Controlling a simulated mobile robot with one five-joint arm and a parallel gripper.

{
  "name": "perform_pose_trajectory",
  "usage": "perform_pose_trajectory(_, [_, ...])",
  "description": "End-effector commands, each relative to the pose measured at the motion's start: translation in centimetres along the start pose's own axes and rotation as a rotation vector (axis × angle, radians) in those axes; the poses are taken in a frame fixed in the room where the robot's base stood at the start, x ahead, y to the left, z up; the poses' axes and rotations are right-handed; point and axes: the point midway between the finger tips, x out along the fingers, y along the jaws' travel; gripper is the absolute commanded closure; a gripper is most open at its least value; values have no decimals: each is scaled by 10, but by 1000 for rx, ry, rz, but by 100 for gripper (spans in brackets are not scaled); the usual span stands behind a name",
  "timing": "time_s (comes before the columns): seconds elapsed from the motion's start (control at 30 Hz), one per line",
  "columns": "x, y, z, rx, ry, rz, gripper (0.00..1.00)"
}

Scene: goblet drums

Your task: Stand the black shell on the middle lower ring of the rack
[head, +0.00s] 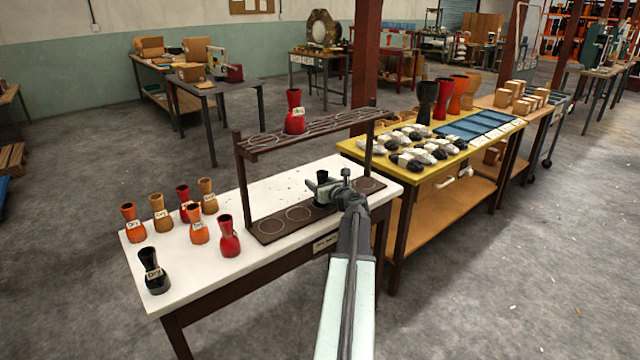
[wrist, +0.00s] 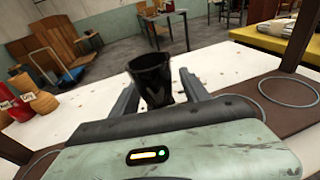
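A black shell (head: 322,179) is at the lower board (head: 262,232) of the rack, near its middle, partly hidden behind my gripper (head: 336,182). In the wrist view this shell (wrist: 153,78) is upright with its cup mouth up, between the two fingers of my gripper (wrist: 160,82). Its foot is hidden there, so I cannot tell whether it rests on the middle ring or whether the fingers touch it. Empty rings show on the board to the left (head: 299,214) and to the right. Another black shell (head: 153,272), with a label, stands at the table's front left.
Several red and orange shells stand on the left of the white table (head: 195,283). A red shell (head: 294,112) stands on the rack's upper shelf (head: 318,130), above and behind my gripper. The rack's posts (head: 243,185) flank the board. A yellow table (head: 395,170) adjoins at right.

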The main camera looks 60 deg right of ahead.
Motion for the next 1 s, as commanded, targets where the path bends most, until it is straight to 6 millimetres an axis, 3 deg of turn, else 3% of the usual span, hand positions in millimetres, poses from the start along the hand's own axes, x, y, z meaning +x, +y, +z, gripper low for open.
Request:
perform_pose_trajectory(0.13, [-1, 0, 1, 0, 0, -1, 46])
perform_pose_trajectory(0.23, [-14, 0, 1, 1, 0, -2, 46])
perform_pose_trajectory(0.5, [-81, 1, 2, 1, -1, -4, 46])
perform_pose_trajectory(0.7, [-114, -1, 1, 1, 0, -4, 46])
perform_pose_trajectory(1.0, [-121, -2, 0, 1, 0, -2, 46])
